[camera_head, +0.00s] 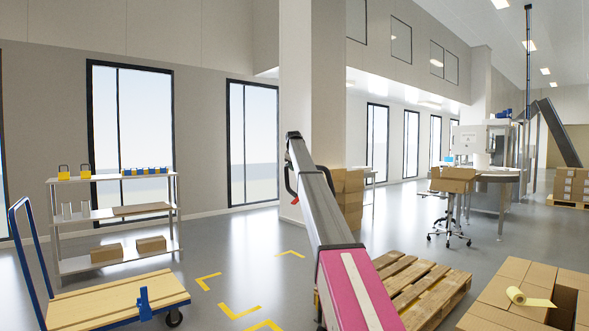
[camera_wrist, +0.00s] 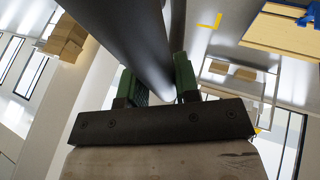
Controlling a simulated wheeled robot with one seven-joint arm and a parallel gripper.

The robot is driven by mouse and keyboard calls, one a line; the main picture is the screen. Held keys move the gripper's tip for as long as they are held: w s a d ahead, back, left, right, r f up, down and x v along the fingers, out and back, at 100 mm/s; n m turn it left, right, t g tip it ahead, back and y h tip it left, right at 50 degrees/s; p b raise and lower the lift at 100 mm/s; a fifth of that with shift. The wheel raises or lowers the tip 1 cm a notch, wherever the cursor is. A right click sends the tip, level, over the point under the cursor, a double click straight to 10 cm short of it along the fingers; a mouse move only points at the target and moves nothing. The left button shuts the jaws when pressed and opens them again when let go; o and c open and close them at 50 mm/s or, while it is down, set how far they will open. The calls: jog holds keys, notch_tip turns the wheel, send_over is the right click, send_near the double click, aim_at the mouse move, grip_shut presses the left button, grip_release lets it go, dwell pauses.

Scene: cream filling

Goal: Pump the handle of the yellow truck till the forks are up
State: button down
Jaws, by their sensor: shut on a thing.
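In the wrist view my gripper (camera_wrist: 156,78), with green finger pads, is shut on a thick dark grey bar, which I take to be the truck's handle (camera_wrist: 130,38). The bar runs between the two fingers from the upper left. In the head view a small red curved part (camera_head: 290,183), apparently of the handle, shows beside the far end of my arm. My arm hides the gripper and nearly all of the yellow truck there. The forks are not visible, so their height cannot be told.
A wooden pallet (camera_head: 432,290) lies right of my arm, with cardboard boxes (camera_head: 515,282) in front at right. A blue-framed cart (camera_head: 105,302) stands at left before a shelf rack (camera_head: 120,216). Yellow floor marks (camera_head: 238,311) lie on open floor between cart and arm. A pillar (camera_head: 311,90) stands behind.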

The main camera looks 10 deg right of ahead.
jog(key=shift+s+a+f, duration=0.1)
jog(key=shift+f, duration=0.1)
jog(key=c, duration=0.8)
grip_release()
jog(key=shift+r, duration=0.15)
jog(key=v, duration=1.1)
jog(key=s+a+f+m+g, duration=0.1)
jog(key=s+f, duration=0.7)
jog(key=f, duration=0.7)
jog(key=s+f+m+g, duration=0.1)
jog(key=s+f, duration=0.7)
jog(key=f, duration=0.7)
jog(key=s+a+f+m+g, duration=0.1)
jog(key=s+f, duration=0.7)
jog(key=f, duration=0.7)
jog(key=s+f+m+g, duration=0.1)
jog(key=s+f, duration=0.8)
jog(key=s, duration=0.5)
jog(key=s+a+f+m+g+y, duration=0.1)
jog(key=s+f, duration=0.8)
jog(key=s, duration=0.6)
jog(key=s+f+m+g, duration=0.1)
jog(key=s+f+m, duration=0.1)
jog(key=s+f, duration=0.7)
jog(key=shift+s+a+f, duration=0.1)
jog(key=shift+s+a, duration=0.1)
jog(key=shift+s, duration=1.3)
jog(key=shift+s+a+f, duration=0.1)
jog(key=shift+s+a, duration=0.05)
jog(key=shift+s, duration=1.35)
